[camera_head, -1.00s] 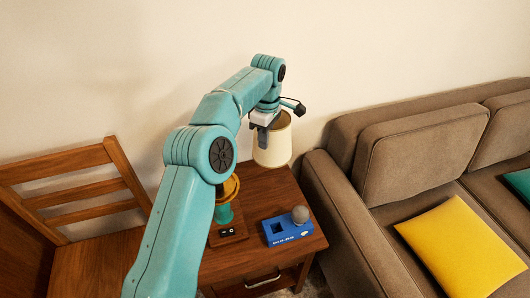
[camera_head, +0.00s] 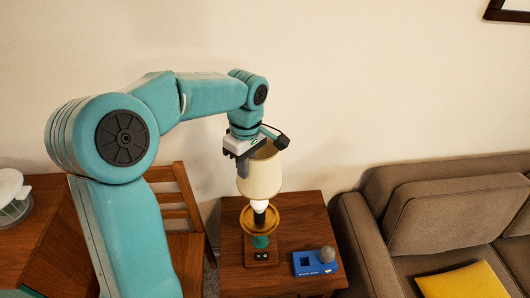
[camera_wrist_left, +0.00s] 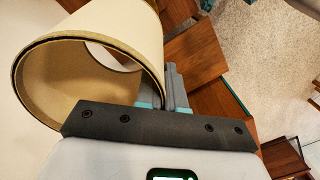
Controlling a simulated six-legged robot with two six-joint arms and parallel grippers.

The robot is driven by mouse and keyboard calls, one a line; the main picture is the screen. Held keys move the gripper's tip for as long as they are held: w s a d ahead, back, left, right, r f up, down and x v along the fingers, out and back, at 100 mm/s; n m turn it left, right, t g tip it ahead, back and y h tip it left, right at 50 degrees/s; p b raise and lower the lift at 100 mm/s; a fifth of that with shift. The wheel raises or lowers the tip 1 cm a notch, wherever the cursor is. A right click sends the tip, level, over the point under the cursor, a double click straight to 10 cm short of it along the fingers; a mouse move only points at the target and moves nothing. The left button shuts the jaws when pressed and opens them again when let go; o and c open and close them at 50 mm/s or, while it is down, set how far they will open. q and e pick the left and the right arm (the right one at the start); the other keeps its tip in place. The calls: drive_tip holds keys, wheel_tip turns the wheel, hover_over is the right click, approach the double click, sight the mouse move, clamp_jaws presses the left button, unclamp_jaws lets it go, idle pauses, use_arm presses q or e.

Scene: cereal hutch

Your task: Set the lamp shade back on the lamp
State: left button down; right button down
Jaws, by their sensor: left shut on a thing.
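The cream lamp shade (camera_head: 261,179) hangs in my left gripper (camera_head: 246,168), which is shut on its upper rim. In the left wrist view the shade (camera_wrist_left: 95,45) shows its open end and dark-edged rim beside the fingers (camera_wrist_left: 172,88). I cannot tell the exact gap. My right gripper is not in view.
The wooden side table (camera_head: 285,213) also holds a blue box (camera_head: 312,263) with a grey ball (camera_head: 327,254) on it, right of the lamp. A brown sofa (camera_head: 440,215) with a yellow cushion (camera_head: 462,282) is at right. A wooden chair (camera_head: 172,213) stands at left.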

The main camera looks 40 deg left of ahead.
sight(246, 188)
use_arm(q)
drive_tip(key=shift+s, duration=0.25)
drive_tip(key=shift+w+f+b, duration=0.1)
drive_tip(key=shift+f+b, duration=0.65)
drive_tip(key=shift+f, duration=0.05)
wheel_tip(246, 188, down, 2)
drive_tip(key=shift+f+b, duration=0.15)
drive_tip(key=shift+b, duration=0.85)
drive_tip(key=shift+f+b, duration=0.3)
drive_tip(key=shift+f, duration=0.15)
drive_tip(key=shift+f+b, duration=0.3)
drive_tip(key=shift+f, duration=0.15)
wheel_tip(246, 188, down, 10)
drive_tip(key=b, duration=0.7)
drive_tip(key=shift+r+b, duration=0.2)
drive_tip(key=shift+b, duration=0.15)
idle(1.3)
idle(0.5)
